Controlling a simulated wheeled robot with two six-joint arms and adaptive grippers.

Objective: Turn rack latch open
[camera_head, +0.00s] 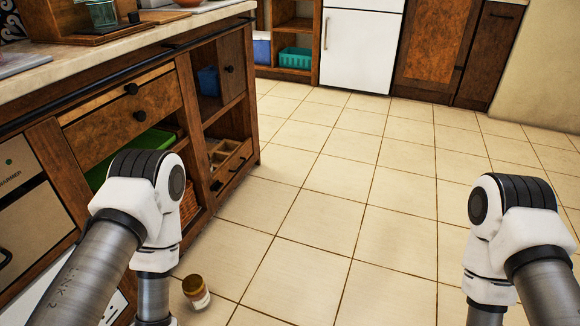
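No rack latch can be made out for certain. The wooden kitchen island (93,115) at the left has open shelves, drawers and dark knobs. A dark rail (205,38) runs along its side under the countertop. My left arm comes in from the lower left in front of the island and bends down out of the picture. My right arm comes in from the lower right over the tiled floor and also bends down out of the picture. Neither gripper shows.
A small jar with a brown lid (195,291) stands on the floor beside my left arm. A white fridge (358,48), wooden cabinets (437,40) and a teal basket (296,58) on a low shelf are at the back. The tiled floor (330,190) between is clear.

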